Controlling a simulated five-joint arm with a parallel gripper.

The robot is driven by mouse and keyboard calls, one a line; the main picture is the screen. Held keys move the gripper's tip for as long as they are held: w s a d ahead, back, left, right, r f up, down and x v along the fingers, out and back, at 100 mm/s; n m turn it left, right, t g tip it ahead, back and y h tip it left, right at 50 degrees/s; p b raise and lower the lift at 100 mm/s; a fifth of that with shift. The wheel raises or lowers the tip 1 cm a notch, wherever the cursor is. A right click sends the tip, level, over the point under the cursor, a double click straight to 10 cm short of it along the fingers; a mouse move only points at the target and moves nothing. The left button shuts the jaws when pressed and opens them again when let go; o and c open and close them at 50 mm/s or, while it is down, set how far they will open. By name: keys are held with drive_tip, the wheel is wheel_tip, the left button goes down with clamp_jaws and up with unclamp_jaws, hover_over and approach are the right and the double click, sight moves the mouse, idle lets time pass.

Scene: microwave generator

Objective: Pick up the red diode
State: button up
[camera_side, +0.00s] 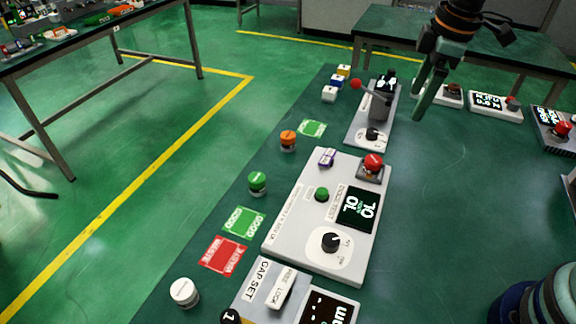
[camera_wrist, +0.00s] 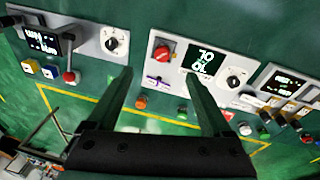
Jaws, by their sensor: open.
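A small red round piece (camera_wrist: 307,137) shows near the right edge of the wrist view. It may be the red diode, but it is too small to be sure. In the side view no loose red diode is clear. An orange round piece (camera_side: 288,137), a green one (camera_side: 257,183) and a white one (camera_side: 184,292) stand along the table's left side. My gripper (camera_side: 418,100) is open and empty, raised above the table at upper right. In the wrist view its two fingers (camera_wrist: 158,75) are spread, well left of the red piece.
A grey panel with a red button (camera_side: 373,162), screen and black dial (camera_side: 331,241) fills the middle. Beyond it is a panel with a red-knobbed lever (camera_side: 356,84). Green (camera_side: 244,222) and red (camera_side: 223,254) cards lie flat. The right-centre table is clear.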

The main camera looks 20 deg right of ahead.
sight(374, 159)
drive_tip(key=w+a+f+n, duration=0.1)
drive_tip(key=f+n, duration=0.1)
drive_tip(key=f, duration=0.4)
drive_tip(key=w+a+f+n+g, duration=0.1)
drive_tip(key=w+f, duration=0.1)
drive_tip(key=f, duration=0.4)
drive_tip(key=w+a+f+n+g, duration=0.1)
drive_tip(key=f+n, duration=0.1)
drive_tip(key=f, duration=0.4)
drive_tip(key=shift+w+f+n, duration=0.2)
drive_tip(key=shift+n, duration=0.1)
clamp_jaws()
